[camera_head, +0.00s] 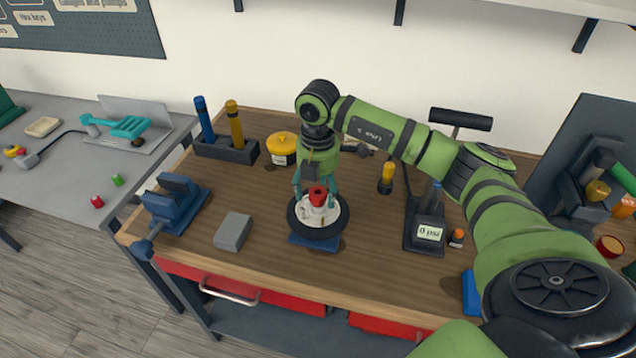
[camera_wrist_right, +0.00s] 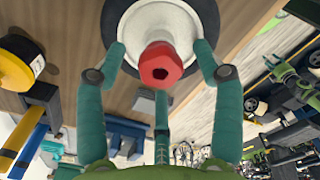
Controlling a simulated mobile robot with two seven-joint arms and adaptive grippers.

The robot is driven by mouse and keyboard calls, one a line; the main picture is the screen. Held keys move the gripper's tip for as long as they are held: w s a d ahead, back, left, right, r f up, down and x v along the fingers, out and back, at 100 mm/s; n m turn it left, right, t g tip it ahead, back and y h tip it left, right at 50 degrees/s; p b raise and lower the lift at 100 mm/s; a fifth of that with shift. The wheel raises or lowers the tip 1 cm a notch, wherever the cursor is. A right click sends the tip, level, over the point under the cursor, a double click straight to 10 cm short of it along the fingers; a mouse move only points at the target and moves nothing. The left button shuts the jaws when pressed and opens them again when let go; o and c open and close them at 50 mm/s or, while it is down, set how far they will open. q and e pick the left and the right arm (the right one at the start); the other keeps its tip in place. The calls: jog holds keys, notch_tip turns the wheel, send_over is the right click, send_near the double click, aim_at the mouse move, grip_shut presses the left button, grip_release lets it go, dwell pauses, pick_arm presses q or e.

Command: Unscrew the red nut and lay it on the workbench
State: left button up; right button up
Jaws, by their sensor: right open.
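The red nut (camera_head: 318,195) sits on the hub of a wheel with a black tyre (camera_head: 334,229) and a pale rim, which lies flat on a blue stand (camera_head: 314,243) on the wooden workbench (camera_head: 380,270). In the right wrist view the red nut (camera_wrist_right: 160,66) shows its hexagonal outline and dark centre hole. My right gripper (camera_head: 317,190) points down over the wheel. Its teal fingers (camera_wrist_right: 161,70) are open around the nut with gaps on the sides, and they do not appear to touch it. My left gripper is not in view.
A blue vise (camera_head: 172,205) and a grey block (camera_head: 233,231) stand left of the wheel. A yellow-lidded tin (camera_head: 282,146) and a holder with two handles (camera_head: 226,150) stand behind. A gauge device (camera_head: 428,225) stands to the right. The bench front is clear.

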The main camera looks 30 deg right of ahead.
jog(key=c, duration=1.2)
jog(key=shift+f+n+b, duration=0.1)
jog(key=shift+n+b, duration=0.35)
jog(key=shift+n, duration=0.55)
jog(key=n+b, duration=0.1)
jog(key=n, duration=0.2)
jog(key=o, duration=1.2)
